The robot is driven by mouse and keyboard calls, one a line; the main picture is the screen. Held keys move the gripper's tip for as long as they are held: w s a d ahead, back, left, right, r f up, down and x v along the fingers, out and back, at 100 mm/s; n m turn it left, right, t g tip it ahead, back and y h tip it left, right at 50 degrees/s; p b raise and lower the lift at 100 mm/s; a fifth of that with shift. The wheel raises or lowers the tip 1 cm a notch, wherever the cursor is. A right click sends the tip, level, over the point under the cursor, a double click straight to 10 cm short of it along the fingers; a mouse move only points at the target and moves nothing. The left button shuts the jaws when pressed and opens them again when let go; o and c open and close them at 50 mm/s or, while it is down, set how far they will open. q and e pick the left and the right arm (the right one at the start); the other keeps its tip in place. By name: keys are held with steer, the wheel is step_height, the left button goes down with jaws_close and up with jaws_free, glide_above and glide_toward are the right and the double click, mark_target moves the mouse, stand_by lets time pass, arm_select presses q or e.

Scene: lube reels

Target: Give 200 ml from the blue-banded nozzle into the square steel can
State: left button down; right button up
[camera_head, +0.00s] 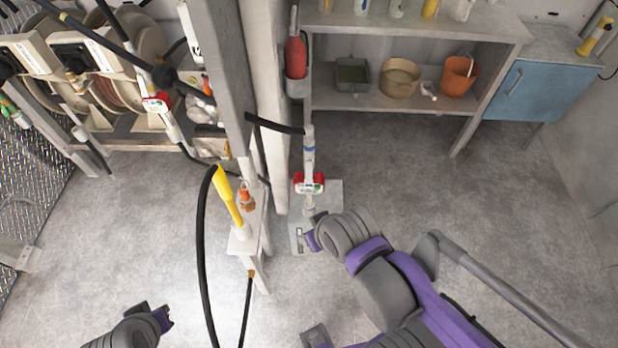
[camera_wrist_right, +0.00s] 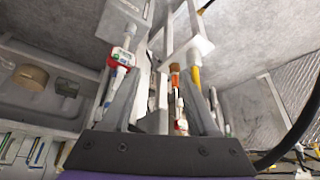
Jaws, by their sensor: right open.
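The blue-banded nozzle (camera_head: 309,142) hangs upright by the post, with a red-and-white meter (camera_head: 309,183) on its lower part. In the right wrist view, a nozzle with a red meter (camera_wrist_right: 121,57) lies beside the left-hand finger. My right gripper (camera_wrist_right: 166,82) is open with nothing between its fingers; in the head view it (camera_head: 314,230) is just below the nozzle, its fingers partly hidden. The square steel can (camera_head: 352,74) stands on the lower shelf, apart from both grippers. My left gripper (camera_head: 152,315) is low at left, and its jaw opening is unclear.
A tan round pan (camera_head: 400,77) and orange bucket (camera_head: 459,76) stand right of the can. Hose reels (camera_head: 110,95) are at back left. The floor before the shelf is clear.

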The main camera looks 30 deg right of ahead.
jaws_close()
stand_by(1.4)
